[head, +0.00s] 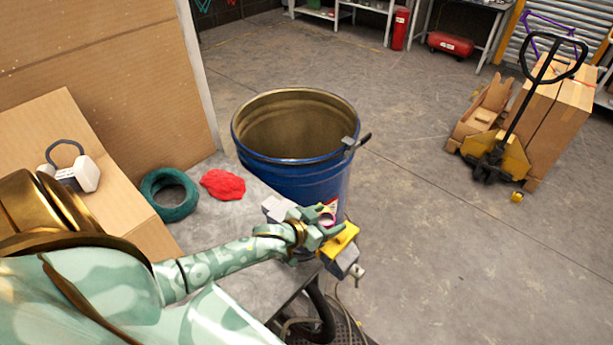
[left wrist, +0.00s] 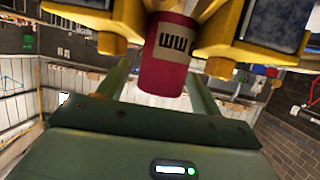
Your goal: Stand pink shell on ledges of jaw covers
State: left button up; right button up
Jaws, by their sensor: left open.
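The pink shell (left wrist: 170,62), a pinkish-red cylinder with a pale label and dark marks, sits between the two yellow jaw covers (left wrist: 225,40) in the left wrist view. In the head view a small part of the shell (head: 327,217) shows behind my fingers, and one yellow cover (head: 341,240) shows on the vise. My left gripper (head: 321,223) is open at the vise, with one green finger on each side of the shell. Whether the shell's base touches the ledges is hard to tell. My right gripper is not in view.
The vise (head: 346,258) is at the bench's (head: 225,165) right corner. A blue drum (head: 300,180) stands close behind it. A pallet jack (head: 495,150) stands on open floor.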

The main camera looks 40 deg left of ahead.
pick_arm(q)
jog(key=v, duration=1.5)
jog(key=shift+w+r, duration=0.1)
